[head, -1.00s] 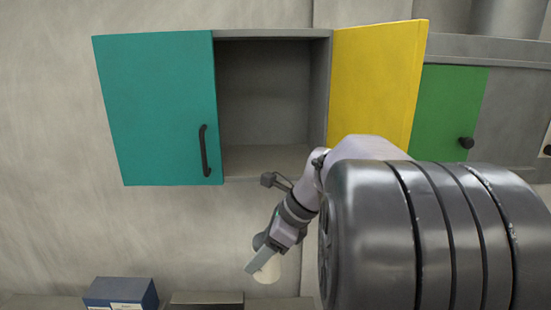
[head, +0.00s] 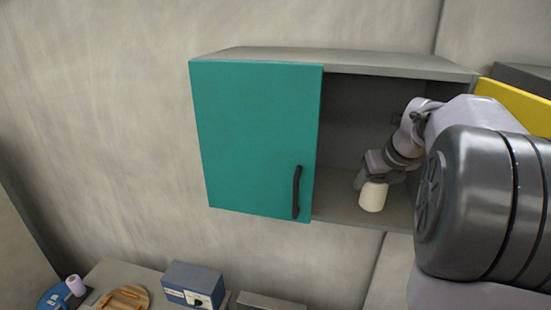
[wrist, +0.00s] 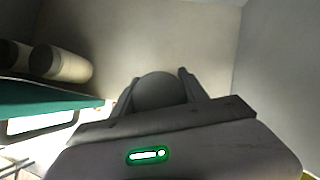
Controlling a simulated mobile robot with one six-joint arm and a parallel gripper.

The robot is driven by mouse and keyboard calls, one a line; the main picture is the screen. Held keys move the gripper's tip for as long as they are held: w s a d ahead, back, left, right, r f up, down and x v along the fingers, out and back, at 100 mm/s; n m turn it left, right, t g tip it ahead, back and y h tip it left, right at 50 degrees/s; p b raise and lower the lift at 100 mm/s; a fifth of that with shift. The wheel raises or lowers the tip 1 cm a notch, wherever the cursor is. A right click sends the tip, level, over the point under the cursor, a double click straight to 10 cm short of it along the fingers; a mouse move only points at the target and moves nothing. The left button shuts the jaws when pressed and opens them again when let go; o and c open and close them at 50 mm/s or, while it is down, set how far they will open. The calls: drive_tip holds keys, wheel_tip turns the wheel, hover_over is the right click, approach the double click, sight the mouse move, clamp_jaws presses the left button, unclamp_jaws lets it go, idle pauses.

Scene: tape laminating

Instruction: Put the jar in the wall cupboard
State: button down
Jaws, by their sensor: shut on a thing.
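The cream jar (head: 373,197) is in my gripper (head: 370,180) in the head view. My gripper is shut on it, tilted downward, in the open right part of the grey wall cupboard (head: 345,212). The jar shows against the cupboard floor; I cannot tell whether it touches it. In the wrist view the jar's round grey-looking end (wrist: 160,90) sits between the two fingers of my gripper (wrist: 160,98). The teal door (head: 255,140) covers the cupboard's left part. The yellow door (head: 515,105) stands open at the right, partly hidden by my arm.
Two pale cylinders (wrist: 60,64) lie left of my gripper in the wrist view, beside the teal panel. The black handle (head: 297,192) sticks out near the opening. Below are a blue box (head: 192,284), a wooden round board (head: 128,298) and a pink-white roll (head: 75,285).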

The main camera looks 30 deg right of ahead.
sight(371, 188)
drive_tip(key=d+f, duration=0.1)
drive_tip(key=w+f+p, duration=0.1)
drive_tip(key=shift+w+d+f, duration=0.1)
drive_tip(key=shift+d+f, duration=0.2)
drive_tip(key=shift+d, duration=0.1)
drive_tip(key=shift+w+d+f, duration=0.1)
drive_tip(key=shift+w+f, duration=0.15)
drive_tip(key=shift+f, duration=0.1)
drive_tip(key=shift+s, duration=0.1)
drive_tip(key=c, duration=1)
unclamp_jaws()
drive_tip(key=shift+s+f, duration=0.1)
drive_tip(key=shift+f, duration=0.05)
drive_tip(key=o, duration=0.4)
